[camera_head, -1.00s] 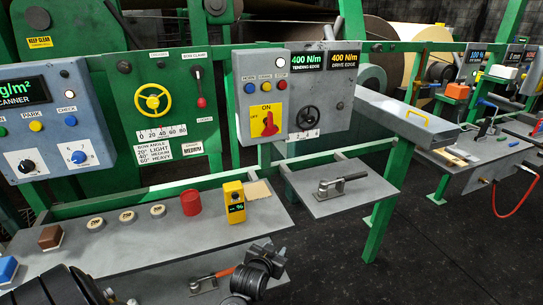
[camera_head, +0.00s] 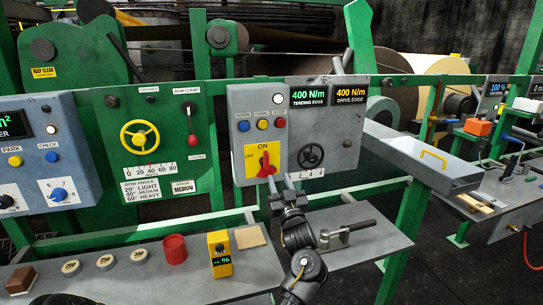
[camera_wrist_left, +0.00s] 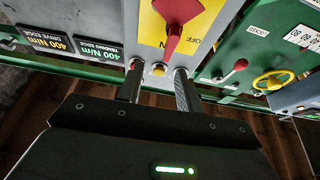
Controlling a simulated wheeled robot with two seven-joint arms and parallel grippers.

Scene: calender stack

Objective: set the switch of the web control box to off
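The red switch (camera_head: 264,162) stands upright on this plate, toward ON. It also shows large in the wrist view (camera_wrist_left: 177,18), which sees the box upside down. My left gripper (camera_head: 281,182) is in front of the box, just below and right of the switch in the head view. Its fingers (camera_wrist_left: 157,68) are apart with nothing between them. My right gripper is not in view.
Blue, yellow and red buttons (camera_head: 262,124) sit above the plate. A round black knob (camera_head: 311,156) is to the right.

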